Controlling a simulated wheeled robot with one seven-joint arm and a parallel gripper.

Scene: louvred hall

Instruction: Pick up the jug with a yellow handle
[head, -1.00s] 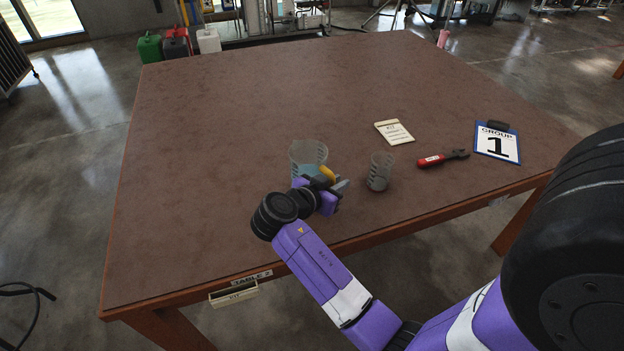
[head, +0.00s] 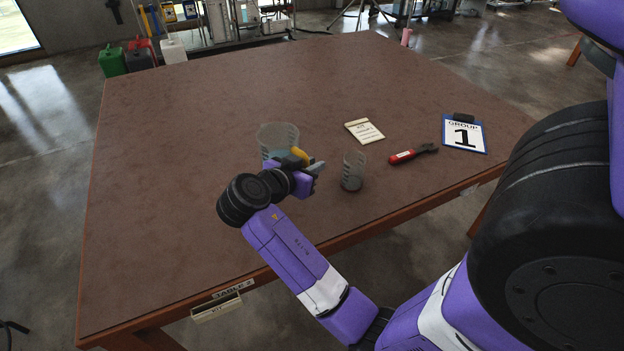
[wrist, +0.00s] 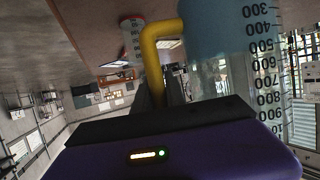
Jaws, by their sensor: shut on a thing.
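The jug (head: 278,137) is a clear, tapered measuring vessel with a yellow handle (head: 300,155) on its right side and bluish contents. In the wrist view the yellow handle (wrist: 153,55) runs down between my fingers (wrist: 162,95), and the jug's wall (wrist: 225,60) with black scale numbers fills the right side. The jug's lower part is hidden behind my gripper in the head view. It looks raised, but I cannot see the gap beneath it.
A smaller clear beaker (head: 353,172) with no yellow handle stands close to the right of my gripper. The left and back of the brown table (head: 180,150) are clear.

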